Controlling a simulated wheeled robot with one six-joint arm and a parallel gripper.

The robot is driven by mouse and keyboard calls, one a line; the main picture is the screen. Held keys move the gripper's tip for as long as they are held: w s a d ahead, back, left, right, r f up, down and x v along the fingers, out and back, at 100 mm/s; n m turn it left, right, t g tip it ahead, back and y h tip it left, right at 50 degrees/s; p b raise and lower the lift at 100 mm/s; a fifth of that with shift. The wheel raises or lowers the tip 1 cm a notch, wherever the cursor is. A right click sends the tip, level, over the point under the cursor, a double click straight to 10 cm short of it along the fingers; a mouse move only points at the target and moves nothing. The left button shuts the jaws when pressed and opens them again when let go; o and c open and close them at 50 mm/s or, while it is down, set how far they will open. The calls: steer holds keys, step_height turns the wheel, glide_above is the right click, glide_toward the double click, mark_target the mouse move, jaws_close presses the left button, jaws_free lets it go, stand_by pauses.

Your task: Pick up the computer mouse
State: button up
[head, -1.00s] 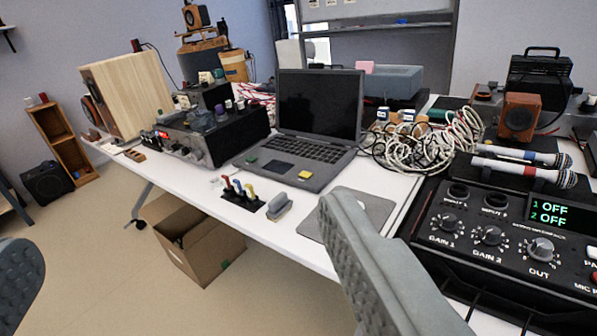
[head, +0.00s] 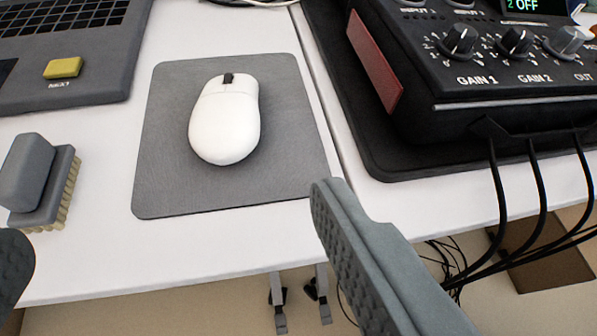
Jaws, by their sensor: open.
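A white computer mouse (head: 224,124) with a dark scroll wheel lies on a grey mouse pad (head: 165,185) on the white table. My gripper (head: 172,222) is open and empty. Its left finger shows at the lower left edge and its right finger at the lower right. The mouse appears between and beyond the two fingers, apart from both. The whole top of the mouse is visible.
A grey brush (head: 40,185) with pale bristles lies left of the pad. A laptop (head: 100,72) with a yellow block (head: 63,67) is at upper left. A black audio unit (head: 450,130) with cables stands at right. The table's front edge (head: 120,284) runs below.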

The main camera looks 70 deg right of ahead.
mark_target(222, 128)
steer(key=shift+g, duration=0.4)
steer(key=x, duration=0.6)
steer(key=f+x, duration=0.1)
steer(key=x, duration=0.5)
steer(key=s+x, duration=0.1)
steer(key=x, duration=0.5)
steer(key=shift+f, duration=0.3)
steer(key=c, duration=1.1)
